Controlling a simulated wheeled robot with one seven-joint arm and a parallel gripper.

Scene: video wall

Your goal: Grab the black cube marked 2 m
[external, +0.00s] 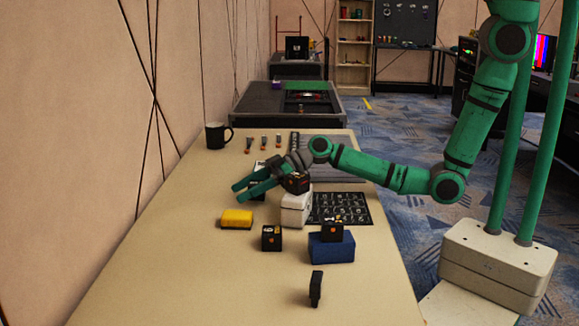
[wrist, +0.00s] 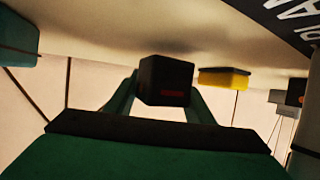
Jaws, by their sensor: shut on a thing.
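My gripper (external: 252,186) reaches left over the table, its green fingers shut on a black cube (wrist: 163,80). In the wrist view the cube sits between the fingertips and shows a dim red mark; no readable 2 m marking shows. In the external view a dark block with white marks (external: 259,193) shows at the fingers, partly hidden by them. Other black cubes stand nearby: one on the white box (external: 296,184), one on the table (external: 271,238), and one on the blue box (external: 332,232). Their markings are too small to read.
A yellow block (external: 236,219) lies just in front of my gripper. A white box (external: 295,211), a blue box (external: 331,249) and a small black upright item (external: 316,289) stand to the right. A black mug (external: 217,135) stands at the back left. The front left table is clear.

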